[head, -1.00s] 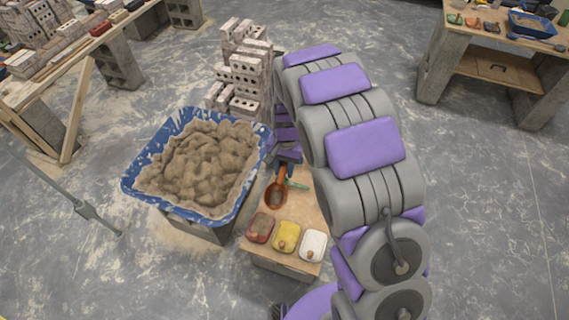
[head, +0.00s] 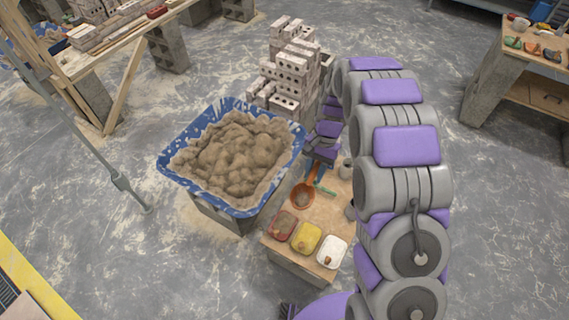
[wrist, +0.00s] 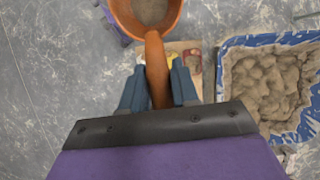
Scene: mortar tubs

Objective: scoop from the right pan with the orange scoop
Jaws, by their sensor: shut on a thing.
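The orange scoop (head: 303,196) is above the low wooden board, behind the pans in the head view. My gripper (wrist: 158,84) is shut on its handle (wrist: 156,65), and the blue fingers sit either side of it. The round scoop bowl (wrist: 146,10) looks grey-brown inside; I cannot tell how full it is. The white pan (head: 331,252) is rightmost of a row, with a small brown lump in it. The yellow pan (head: 306,238) is in the middle and the red pan (head: 282,226) at left. In the wrist view the white pan is not discernible.
A large blue tub (head: 167,165) heaped with mortar (head: 232,155) stands left of the board (head: 318,207). A green-handled tool (head: 325,190) lies near the scoop. Stacked bricks (head: 290,75) stand behind. Open floor lies to the right.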

